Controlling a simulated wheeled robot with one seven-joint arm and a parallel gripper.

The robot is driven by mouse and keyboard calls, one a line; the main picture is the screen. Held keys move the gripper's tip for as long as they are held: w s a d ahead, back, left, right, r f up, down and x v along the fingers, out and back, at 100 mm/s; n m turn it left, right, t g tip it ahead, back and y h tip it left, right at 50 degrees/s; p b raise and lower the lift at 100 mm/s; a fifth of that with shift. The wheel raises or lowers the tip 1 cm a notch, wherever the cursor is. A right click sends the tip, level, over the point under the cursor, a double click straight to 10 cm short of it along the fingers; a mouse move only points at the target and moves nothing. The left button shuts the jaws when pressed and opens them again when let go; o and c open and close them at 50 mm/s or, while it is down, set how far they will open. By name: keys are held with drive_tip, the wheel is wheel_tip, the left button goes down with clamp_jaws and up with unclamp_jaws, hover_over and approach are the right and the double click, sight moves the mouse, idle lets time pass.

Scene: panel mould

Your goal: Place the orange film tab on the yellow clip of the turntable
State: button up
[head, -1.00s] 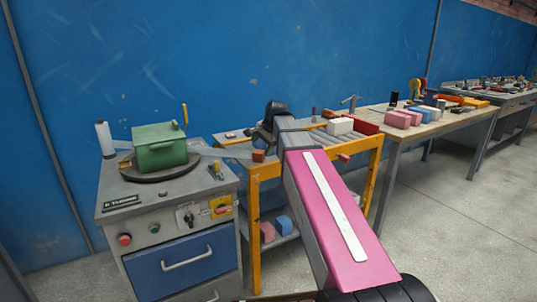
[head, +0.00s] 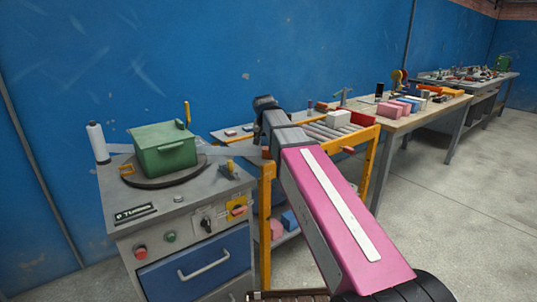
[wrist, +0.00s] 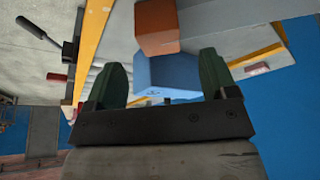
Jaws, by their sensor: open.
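The orange film tab (head: 265,153) is a small block at the right end of a grey film strip, partly hidden by my arm in the head view. In the wrist view an orange-brown block (wrist: 158,25), which looks like the tab, is ahead of my gripper (wrist: 160,85), apart from the fingertips. My gripper is open and empty. The turntable (head: 138,181) is a dark disc on a grey cabinet and carries a green lidded box (head: 163,150). A yellow upright piece (head: 187,112) stands at the box's far right corner; it may be the clip.
A white roll (head: 98,142) stands left of the turntable. A yellow-framed roller table (head: 266,225) is right of the cabinet, under my arm. A blue block (wrist: 160,75) shows beyond my fingers. A small yellow-and-grey fitting (head: 230,168) sits on the cabinet's right edge.

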sight(268, 148)
drive_tip(key=shift+x, duration=2.95)
drive_tip(key=shift+s, duration=0.15)
drive_tip(key=c, duration=1.1)
